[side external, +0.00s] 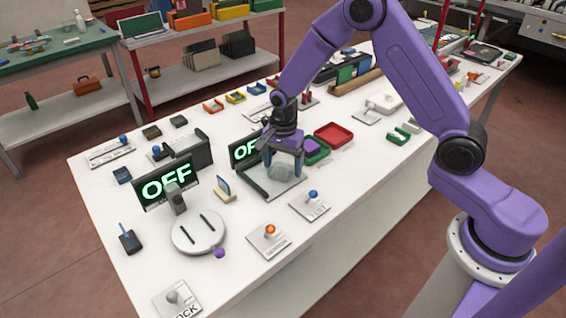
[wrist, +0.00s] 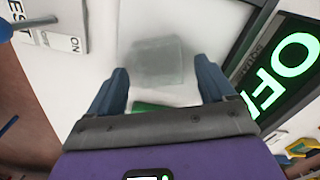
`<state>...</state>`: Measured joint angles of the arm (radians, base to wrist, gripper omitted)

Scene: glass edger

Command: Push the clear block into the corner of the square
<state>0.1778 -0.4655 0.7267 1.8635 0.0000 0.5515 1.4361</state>
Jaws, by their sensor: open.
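The clear block (side external: 284,172) lies on a pale plate, inside the square (side external: 252,183), whose dark raised bar runs along the plate's left side. In the wrist view the translucent block (wrist: 160,58) shows whole, and a dark bar (wrist: 240,42) stands to its right with a gap between them. My gripper (side external: 284,158) points down over the plate, close to the block. In the wrist view my gripper (wrist: 163,75) has its two blue fingers spread wide, with the block framed between and just beyond the tips. I cannot tell whether they touch it.
A green tray with a purple block (side external: 313,146) stands close to the right of my gripper, with a red tray (side external: 333,134) beyond. A lit OFF sign (side external: 245,150) stands behind the square's left side. A switch plate with a blue knob (side external: 313,195) lies in front.

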